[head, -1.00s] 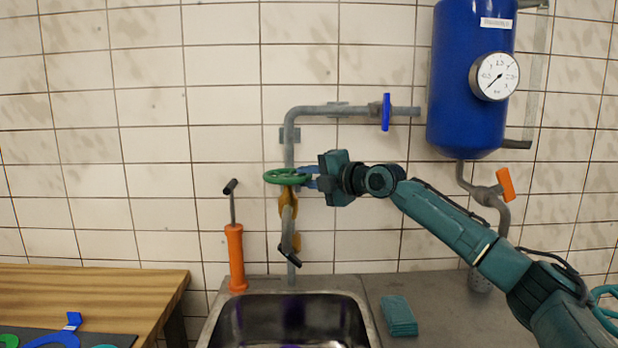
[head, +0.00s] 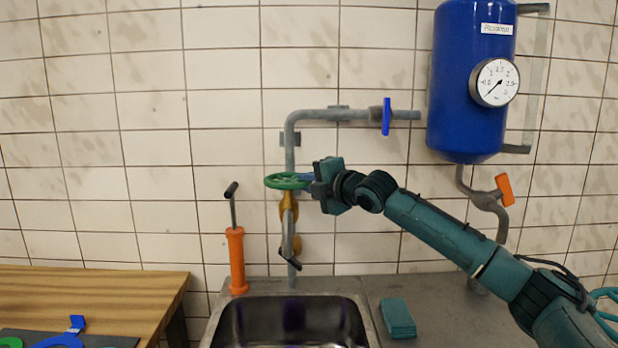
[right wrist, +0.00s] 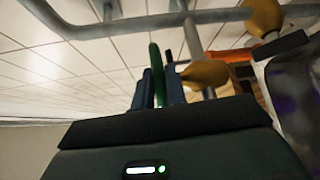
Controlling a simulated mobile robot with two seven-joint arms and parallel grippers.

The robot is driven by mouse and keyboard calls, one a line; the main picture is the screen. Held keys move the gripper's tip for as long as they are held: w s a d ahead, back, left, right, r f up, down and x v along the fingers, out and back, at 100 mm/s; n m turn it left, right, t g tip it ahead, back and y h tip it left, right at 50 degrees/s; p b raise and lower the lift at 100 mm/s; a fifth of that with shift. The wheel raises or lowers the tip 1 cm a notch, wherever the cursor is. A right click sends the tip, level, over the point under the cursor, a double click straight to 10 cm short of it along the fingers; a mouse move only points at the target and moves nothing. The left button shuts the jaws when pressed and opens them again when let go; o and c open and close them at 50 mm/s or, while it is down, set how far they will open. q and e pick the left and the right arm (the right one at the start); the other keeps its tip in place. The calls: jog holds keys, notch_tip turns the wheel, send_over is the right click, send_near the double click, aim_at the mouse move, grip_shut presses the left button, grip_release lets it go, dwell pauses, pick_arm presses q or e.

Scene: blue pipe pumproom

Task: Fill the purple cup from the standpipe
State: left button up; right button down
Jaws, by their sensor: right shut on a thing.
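The standpipe (head: 290,155) is a grey pipe on the wall behind the sink. It has a brass valve body (head: 289,203) with a green handwheel (head: 284,181) on top and a spout with a black end below. My right gripper (head: 305,180) is shut on the right side of the wheel's rim. In the right wrist view the green rim (right wrist: 155,75) stands between the two blue fingers, with the brass body (right wrist: 205,73) beside them. The purple cup itself cannot be made out; only dark purple tints (head: 295,318) show in the sink. My left gripper is out of view.
The steel sink (head: 360,300) lies below the spout. An orange hand pump (head: 236,260) stands left of it, and a folded teal cloth (head: 398,318) lies right. A blue tank (head: 468,90) with a gauge (head: 495,82) hangs at upper right. A wooden table (head: 90,285) is at left.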

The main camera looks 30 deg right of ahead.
aim_at(299, 186)
jog(key=shift+s+a+m+h+p, duration=0.2)
jog(key=shift+a+m+h, duration=0.1)
jog(key=shift+m+h, duration=0.4)
jog(key=shift+s+a+m+h+p, duration=0.15)
jog(key=shift+a+m+h, duration=0.2)
jog(key=shift+h, duration=0.55)
jog(key=m+h, duration=0.1)
jog(key=h, duration=0.1)
jog(key=a+m+g+h+p, duration=0.1)
jog(key=m+h, duration=0.1)
jog(key=shift+s+r+p, duration=0.1)
jog(key=shift+p, duration=0.2)
jog(key=shift+s+a+m+g+h+p, duration=0.1)
jog(key=shift+a+m+g+h+p, duration=0.2)
jog(key=shift+m+g+h+p, duration=0.5)
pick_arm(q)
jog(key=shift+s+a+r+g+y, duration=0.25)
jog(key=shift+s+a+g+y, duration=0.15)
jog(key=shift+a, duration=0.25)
pick_arm(e)
jog(key=shift+a+m+h, duration=0.15)
jog(key=shift+m+h, duration=0.3)
jog(key=shift+h, duration=0.35)
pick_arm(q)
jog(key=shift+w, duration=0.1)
pick_arm(e)
jog(key=c, duration=1.5)
grip_release()
jog(key=shift+o, duration=0.3)
